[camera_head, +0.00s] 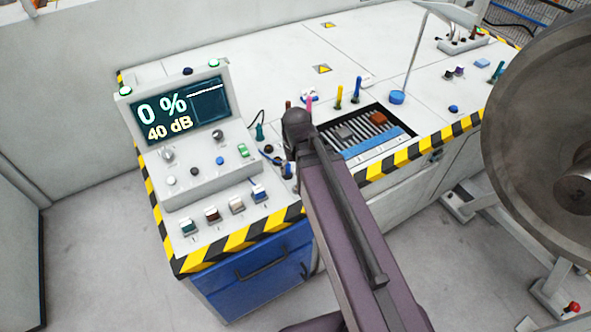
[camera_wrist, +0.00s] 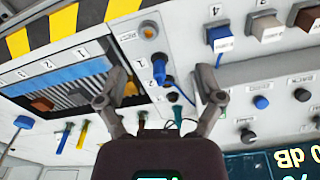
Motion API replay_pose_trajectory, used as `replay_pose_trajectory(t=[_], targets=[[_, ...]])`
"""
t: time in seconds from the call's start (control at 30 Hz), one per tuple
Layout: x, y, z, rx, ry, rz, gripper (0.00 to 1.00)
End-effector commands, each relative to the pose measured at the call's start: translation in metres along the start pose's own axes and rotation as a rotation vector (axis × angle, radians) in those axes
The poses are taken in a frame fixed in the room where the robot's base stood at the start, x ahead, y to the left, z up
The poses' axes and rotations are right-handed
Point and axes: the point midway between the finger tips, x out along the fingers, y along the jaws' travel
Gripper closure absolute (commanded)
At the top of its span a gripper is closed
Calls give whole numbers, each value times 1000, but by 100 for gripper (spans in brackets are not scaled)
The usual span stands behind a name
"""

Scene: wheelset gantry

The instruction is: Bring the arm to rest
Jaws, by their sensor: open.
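My gripper (camera_wrist: 157,78) shows in the wrist view with its two fingers spread wide and nothing between them. Whether a finger touches the panel cannot be told. In the head view my dark purple arm reaches up from the bottom over the console's front edge, and the gripper itself is hidden by the arm. The blue plug also shows in the head view (camera_head: 287,169), left of the arm.
The display (camera_head: 180,108) reads 0 % and 40 dB above a knob panel. A slotted tray (camera_head: 405,133) holds a grey and a red block. Coloured tools stand behind it. A large wheel (camera_head: 535,110) stands at right. Open floor lies at left.

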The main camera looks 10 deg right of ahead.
Motion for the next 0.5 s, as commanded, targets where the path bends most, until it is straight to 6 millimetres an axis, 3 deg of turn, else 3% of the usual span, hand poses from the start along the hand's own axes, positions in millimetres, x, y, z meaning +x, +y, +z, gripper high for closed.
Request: replay_pose_trajectory(t=[0.4,0.5], targets=[[0,1,3,4,-4,1,14],[0,7,14,20,-18,3,14]])
